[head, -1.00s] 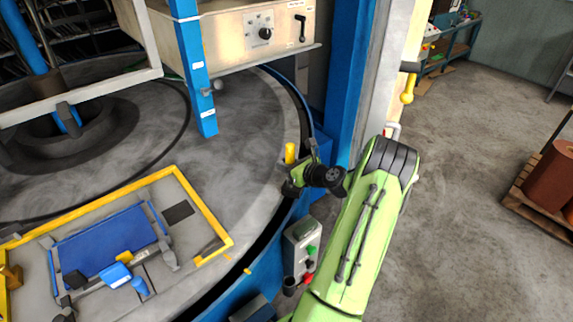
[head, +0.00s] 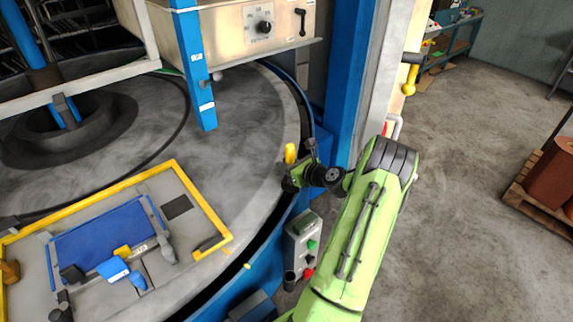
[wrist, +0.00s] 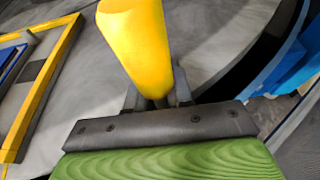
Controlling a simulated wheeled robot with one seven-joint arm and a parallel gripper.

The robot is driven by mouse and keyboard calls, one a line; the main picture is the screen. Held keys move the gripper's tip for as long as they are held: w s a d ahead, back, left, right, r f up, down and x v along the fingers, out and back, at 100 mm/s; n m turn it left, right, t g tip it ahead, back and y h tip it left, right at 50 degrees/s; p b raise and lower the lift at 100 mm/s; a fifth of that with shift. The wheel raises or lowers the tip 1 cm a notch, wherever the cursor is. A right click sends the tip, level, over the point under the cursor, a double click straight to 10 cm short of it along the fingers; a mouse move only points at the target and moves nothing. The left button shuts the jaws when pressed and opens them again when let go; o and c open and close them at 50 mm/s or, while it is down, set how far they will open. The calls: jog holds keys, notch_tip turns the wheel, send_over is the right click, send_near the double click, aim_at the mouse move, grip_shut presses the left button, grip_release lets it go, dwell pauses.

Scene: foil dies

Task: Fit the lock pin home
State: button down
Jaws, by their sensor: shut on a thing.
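My gripper (head: 295,172) is at the right rim of the big round grey table (head: 235,120), above its edge. It is shut on a yellow piece (head: 290,152), which I take to be the lock pin. In the wrist view the yellow piece (wrist: 137,45) stands up large between the dark jaws (wrist: 155,102). Its lower end is hidden by the jaws, and I cannot see a hole for it.
A yellow-edged frame (head: 205,205) with a blue panel (head: 105,240) lies on the table at left. A blue post (head: 205,105) hangs close behind. A control box (head: 303,245) with buttons stands below my gripper. Open floor (head: 470,130) lies at right.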

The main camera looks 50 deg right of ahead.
jog(key=shift+f+b, duration=1.05)
jog(key=shift+f, duration=0.75)
jog(key=c, duration=0.9)
grip_release()
jog(key=shift+s, duration=0.1)
jog(key=v, duration=1.5)
jog(key=shift+s+r+p, duration=0.15)
jog(key=shift+s+p, duration=0.15)
jog(key=shift+p, duration=0.05)
jog(key=shift+w, duration=0.1)
